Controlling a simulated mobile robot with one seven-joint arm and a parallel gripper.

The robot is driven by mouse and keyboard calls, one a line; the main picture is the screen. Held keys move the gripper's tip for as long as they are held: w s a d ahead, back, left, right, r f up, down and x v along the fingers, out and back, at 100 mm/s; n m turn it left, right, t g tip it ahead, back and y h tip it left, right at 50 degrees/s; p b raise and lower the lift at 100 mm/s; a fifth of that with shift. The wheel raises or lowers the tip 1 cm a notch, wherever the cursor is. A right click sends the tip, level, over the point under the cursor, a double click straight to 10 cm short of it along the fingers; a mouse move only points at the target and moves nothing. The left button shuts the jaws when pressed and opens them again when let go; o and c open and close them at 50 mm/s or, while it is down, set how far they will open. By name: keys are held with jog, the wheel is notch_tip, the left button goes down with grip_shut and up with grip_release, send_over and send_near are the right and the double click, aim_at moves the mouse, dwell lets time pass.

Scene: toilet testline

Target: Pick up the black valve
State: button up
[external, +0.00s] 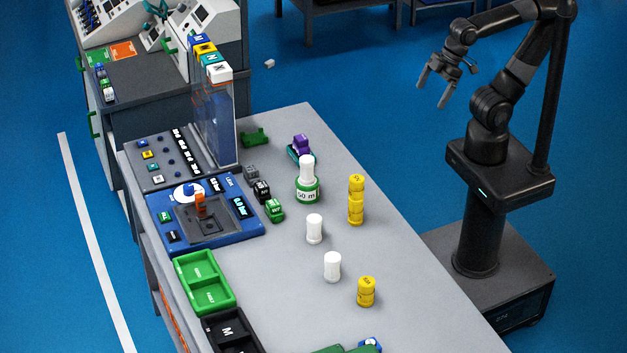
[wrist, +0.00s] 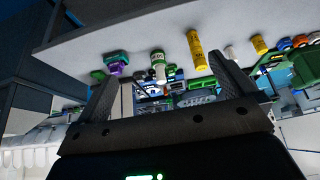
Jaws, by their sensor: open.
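The black valve (external: 262,191) is a small dark block-like part on the grey table, standing between a grey part (external: 251,172) and a green part (external: 274,210), to the right of the blue test panel. I cannot make it out in the wrist view. My gripper (external: 433,91) is open and empty, raised beyond the right side of the table, well apart from the valve. In the wrist view its two fingers (wrist: 162,72) are spread wide, with the table's objects seen small and tilted beyond them.
Between my gripper and the valve stand a yellow stack (external: 356,200), a white cylinder on a green-and-white base (external: 307,190) and a purple-and-green part (external: 301,148). A tall clear dispenser (external: 214,120) rises behind.

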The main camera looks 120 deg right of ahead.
jog(key=c, duration=0.8)
jog(key=shift+c, duration=0.2)
jog(key=w+d+r+g, duration=0.1)
jog(key=w+r, duration=0.1)
jog(key=w, duration=0.5)
jog(key=w+d+r, duration=0.1)
jog(key=w+r, duration=0.2)
jog(key=w, duration=0.4)
jog(key=g, duration=0.3)
send_over(265, 184)
jog(key=s, duration=0.1)
notch_tip(265, 184, down, 21)
jog(key=f, duration=0.6)
jog(key=w+f, duration=0.1)
jog(key=f, duration=0.3)
